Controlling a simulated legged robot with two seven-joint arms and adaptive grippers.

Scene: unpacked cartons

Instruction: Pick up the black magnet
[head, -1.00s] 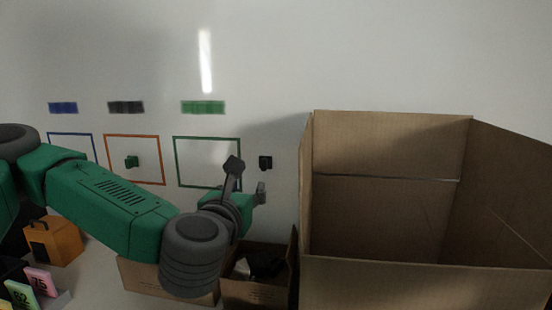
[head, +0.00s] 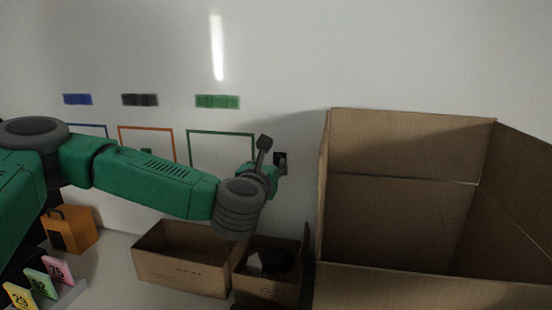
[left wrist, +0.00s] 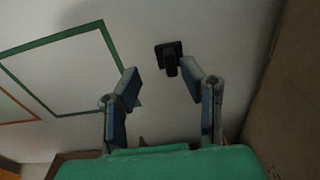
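The black magnet (head: 280,158) is on the white wall, right of the green-outlined square. In the left wrist view the magnet (left wrist: 170,56) shows as a dark square plate with a knob, ahead of the fingertips and nearer the right finger. My left gripper (head: 274,154) is close to the magnet; it also shows in the left wrist view (left wrist: 160,82), with its fingers spread and nothing between them. In the head view the gripper partly covers the magnet's lower edge. Whether the right finger touches the magnet cannot be told. My right gripper is not in view.
A large open carton (head: 410,285) stands right of the magnet. Smaller open cartons (head: 180,270) (head: 268,290) stand below the arm. An orange box (head: 72,230) and numbered cards (head: 42,283) are at lower left. Outlined squares (head: 221,132) are on the wall.

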